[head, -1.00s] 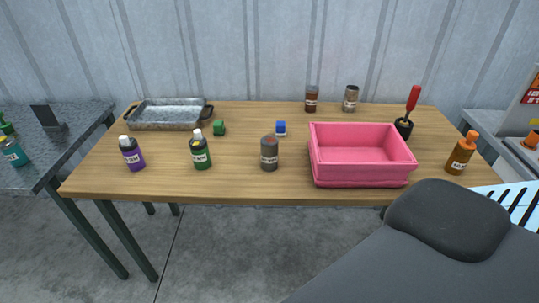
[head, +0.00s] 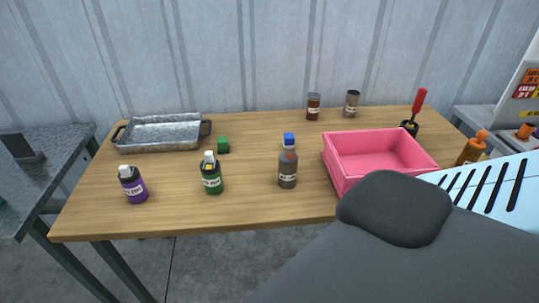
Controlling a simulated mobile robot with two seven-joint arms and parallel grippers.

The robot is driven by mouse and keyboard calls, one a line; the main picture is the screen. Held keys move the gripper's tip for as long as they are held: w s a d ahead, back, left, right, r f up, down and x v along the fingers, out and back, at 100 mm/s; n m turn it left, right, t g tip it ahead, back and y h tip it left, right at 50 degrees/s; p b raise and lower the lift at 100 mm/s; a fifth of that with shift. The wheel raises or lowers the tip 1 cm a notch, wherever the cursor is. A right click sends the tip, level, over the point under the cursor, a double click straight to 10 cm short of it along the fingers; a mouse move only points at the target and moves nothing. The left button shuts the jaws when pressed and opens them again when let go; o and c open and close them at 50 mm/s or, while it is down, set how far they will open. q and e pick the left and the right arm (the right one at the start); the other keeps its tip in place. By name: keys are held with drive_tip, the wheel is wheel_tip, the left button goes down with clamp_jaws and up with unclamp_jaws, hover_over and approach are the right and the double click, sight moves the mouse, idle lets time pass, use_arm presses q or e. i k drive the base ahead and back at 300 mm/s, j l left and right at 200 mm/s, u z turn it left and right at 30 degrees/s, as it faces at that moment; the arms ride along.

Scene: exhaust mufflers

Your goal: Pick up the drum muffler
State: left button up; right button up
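Several small labelled cans and bottles stand upright on the wooden table (head: 240,215), and I cannot read which label names the drum muffler. A dark grey can with a reddish top (head: 288,172) stands near the front middle, left of the pink bin. A brown can (head: 313,108) and a grey-brown can (head: 352,105) stand at the back edge. Nothing holds any of them. Neither of my grippers is in view.
A pink bin (head: 345,179) stands right of centre, its front right partly hidden. A metal tray (head: 160,147), purple bottle (head: 134,186), green bottle (head: 211,178), green block (head: 223,145), blue-and-white block (head: 288,141), red-handled tool (head: 419,102) and orange bottle (head: 471,149) surround it.

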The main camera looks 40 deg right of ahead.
sight(287, 167)
drive_tip(key=z, duration=2.15)
